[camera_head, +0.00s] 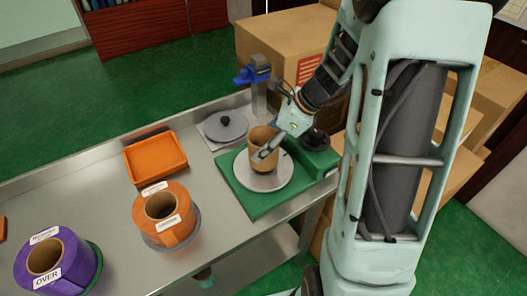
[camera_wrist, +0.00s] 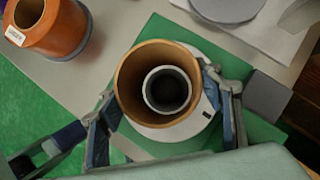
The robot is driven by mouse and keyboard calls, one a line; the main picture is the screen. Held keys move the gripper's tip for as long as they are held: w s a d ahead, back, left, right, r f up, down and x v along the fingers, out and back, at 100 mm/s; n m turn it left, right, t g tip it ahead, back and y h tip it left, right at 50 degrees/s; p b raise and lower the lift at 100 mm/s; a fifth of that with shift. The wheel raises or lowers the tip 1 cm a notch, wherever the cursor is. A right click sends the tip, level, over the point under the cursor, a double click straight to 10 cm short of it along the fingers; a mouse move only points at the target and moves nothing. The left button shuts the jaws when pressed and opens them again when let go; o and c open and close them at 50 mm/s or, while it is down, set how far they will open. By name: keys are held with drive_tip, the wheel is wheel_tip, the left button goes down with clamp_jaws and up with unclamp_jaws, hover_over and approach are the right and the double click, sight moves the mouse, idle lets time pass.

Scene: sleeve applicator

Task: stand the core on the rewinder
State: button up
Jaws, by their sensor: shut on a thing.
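The core (camera_head: 262,135) is a brown cardboard tube, upright over the pale round plate (camera_head: 284,181) of the green rewinder (camera_head: 240,203). My gripper (camera_head: 264,152) is shut on the core, with one finger on each side of it in the wrist view (camera_wrist: 158,98). Looking down through the core (camera_wrist: 128,72) there, I see the grey hollow spindle (camera_wrist: 149,99) within its opening, a little off centre. A dark band shows below the core in the head view, and the core's lower rim seems above the plate. How far the spindle reaches inside is hidden.
An orange roll (camera_head: 178,225) and a purple roll (camera_head: 75,262) stand on the steel table (camera_head: 115,222). An orange tray (camera_head: 155,160) lies behind. Cardboard boxes (camera_head: 275,40) stand beyond.

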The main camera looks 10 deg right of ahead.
drive_tip(key=shift+f+b, duration=0.6)
drive_tip(key=shift+f, duration=0.5)
drive_tip(key=shift+f, duration=0.2)
drive_tip(key=o, duration=1.2)
drive_tip(key=shift+r, duration=0.1)
drive_tip(key=shift+c, duration=0.2)
drive_tip(key=shift+d+r, duration=0.15)
drive_tip(key=shift+r, duration=0.3)
drive_tip(key=p+v, duration=0.2)
drive_tip(key=v, duration=0.9)
drive_tip(key=shift+s, duration=0.2)
drive_tip(key=shift+d+r, duration=0.1)
